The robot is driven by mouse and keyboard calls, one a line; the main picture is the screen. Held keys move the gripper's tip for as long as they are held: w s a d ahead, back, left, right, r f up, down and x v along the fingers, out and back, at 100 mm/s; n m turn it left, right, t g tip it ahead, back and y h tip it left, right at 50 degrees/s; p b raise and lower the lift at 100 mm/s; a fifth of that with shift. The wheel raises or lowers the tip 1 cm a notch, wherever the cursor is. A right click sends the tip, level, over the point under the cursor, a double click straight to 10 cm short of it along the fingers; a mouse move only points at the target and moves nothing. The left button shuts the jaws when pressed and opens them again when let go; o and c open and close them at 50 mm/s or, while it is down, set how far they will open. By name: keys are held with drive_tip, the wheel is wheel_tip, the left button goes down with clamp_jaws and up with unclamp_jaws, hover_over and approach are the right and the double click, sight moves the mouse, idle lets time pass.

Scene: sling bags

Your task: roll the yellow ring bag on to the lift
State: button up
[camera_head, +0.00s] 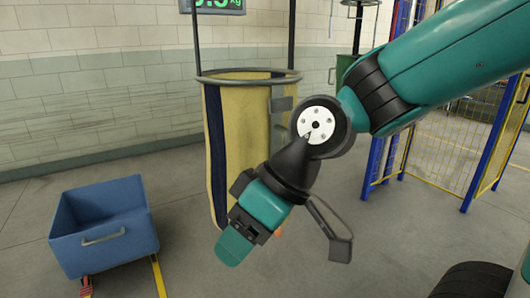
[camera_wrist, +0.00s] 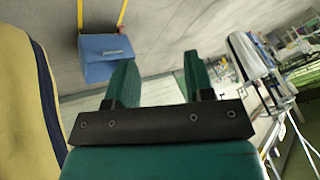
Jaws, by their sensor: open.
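The yellow ring bag (camera_head: 238,130) hangs upright from a metal ring (camera_head: 250,77) in the middle of the head view. It has a dark blue band down its left side, and its right part is hidden behind my arm. My gripper (camera_head: 236,248) is low in front of the bag, pointing down and left. In the wrist view the two green fingers of my gripper (camera_wrist: 160,75) stand apart with nothing between them. The yellow bag (camera_wrist: 22,100) fills the left edge there, beside the fingers. I cannot tell which thing is the lift.
A blue bin (camera_head: 103,225) stands on the floor at left, with red and yellow straps in front. It also shows in the wrist view (camera_wrist: 106,57). A digital kg display (camera_head: 215,5) is above the bag. A blue-and-yellow mesh fence (camera_head: 440,150) stands at right. Floor between is clear.

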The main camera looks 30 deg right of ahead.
drive_tip(key=w+d+f+m+t+y+b, duration=0.1)
drive_tip(key=w+d+f+t+b, duration=0.2)
drive_tip(key=w, duration=0.5)
drive_tip(key=w+d+f+m+t+y+b, duration=0.1)
drive_tip(key=w+d+f+t+b, duration=0.1)
drive_tip(key=w+d+t, duration=0.35)
drive_tip(key=w+d+f+m+t+h+b, duration=0.1)
drive_tip(key=w+d+m+t+h, duration=0.2)
drive_tip(key=d, duration=0.4)
drive_tip(key=w+d+m+t+h+b, duration=0.1)
drive_tip(key=w+d+m+t+h, duration=0.1)
drive_tip(key=d+h, duration=0.3)
drive_tip(key=w+d+f+m+t+h+b, duration=0.1)
drive_tip(key=w+d+m+t+h+b, duration=0.15)
drive_tip(key=d, duration=0.55)
drive_tip(key=w+d+p, duration=0.2)
drive_tip(key=w+p, duration=1.4)
drive_tip(key=p, duration=0.2)
drive_tip(key=shift+w+d+h+p, duration=0.3)
drive_tip(key=shift+d+h+p, duration=0.05)
drive_tip(key=shift+d+p, duration=0.05)
clamp_jaws()
